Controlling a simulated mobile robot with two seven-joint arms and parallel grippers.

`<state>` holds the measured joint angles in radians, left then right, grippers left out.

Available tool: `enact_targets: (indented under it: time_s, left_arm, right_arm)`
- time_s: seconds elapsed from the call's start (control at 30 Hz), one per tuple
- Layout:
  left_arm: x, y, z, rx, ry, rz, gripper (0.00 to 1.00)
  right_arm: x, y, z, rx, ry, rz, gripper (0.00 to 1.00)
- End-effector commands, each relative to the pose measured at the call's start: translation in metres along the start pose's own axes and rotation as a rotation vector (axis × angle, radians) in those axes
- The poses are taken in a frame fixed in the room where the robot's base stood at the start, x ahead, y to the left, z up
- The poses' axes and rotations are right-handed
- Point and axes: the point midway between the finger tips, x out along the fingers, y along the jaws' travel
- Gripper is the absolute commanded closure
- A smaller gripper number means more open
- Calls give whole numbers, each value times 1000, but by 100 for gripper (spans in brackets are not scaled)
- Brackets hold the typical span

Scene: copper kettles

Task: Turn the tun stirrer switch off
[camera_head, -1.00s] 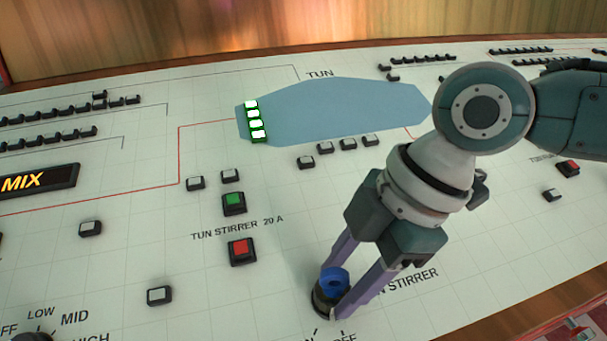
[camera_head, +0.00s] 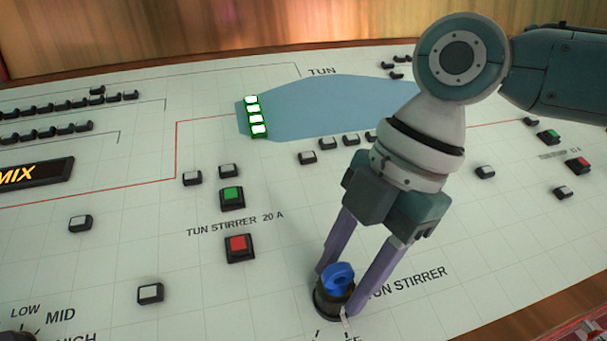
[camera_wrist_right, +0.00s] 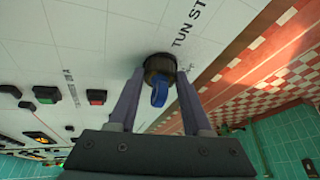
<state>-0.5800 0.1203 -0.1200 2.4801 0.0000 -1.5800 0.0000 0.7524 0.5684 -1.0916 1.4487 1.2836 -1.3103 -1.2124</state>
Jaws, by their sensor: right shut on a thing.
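The tun stirrer switch is a rotary knob with a blue handle (camera_head: 338,277) on a round black base, at the lower middle of the panel in the head view. The label TUN STIRRER is printed to its right. My right gripper (camera_head: 337,290) points down at the panel, with its purple fingers on either side of the switch and shut on it. In the right wrist view the blue handle (camera_wrist_right: 159,95) sits between the two fingers. The fingertips partly cover the base and the position marks below it. My left gripper is not in view.
A green button (camera_head: 232,196) and a red button (camera_head: 239,246) stand left of the switch, at the label TUN STIRRER 20 A. Several small white buttons and a lit MIX display (camera_head: 30,177) are further left. A wooden edge (camera_head: 535,312) bounds the panel at the lower right.

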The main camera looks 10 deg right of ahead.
Motion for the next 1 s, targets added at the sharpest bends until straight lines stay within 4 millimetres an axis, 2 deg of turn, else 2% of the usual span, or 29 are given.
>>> enact_targets:
  time_s: [0.47, 0.5, 0.73, 1.0]
  left_arm:
    - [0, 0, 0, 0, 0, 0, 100]
    - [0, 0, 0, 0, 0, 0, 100]
    - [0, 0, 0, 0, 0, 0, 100]
    - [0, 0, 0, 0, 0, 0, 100]
  right_arm:
    - [0, 0, 0, -9, 0, -3, 100]
    - [0, 0, 0, -9, 0, -3, 46]
    - [0, 0, 0, -8, 0, -3, 21]
    - [-2, 0, 0, -7, 0, -2, 21]
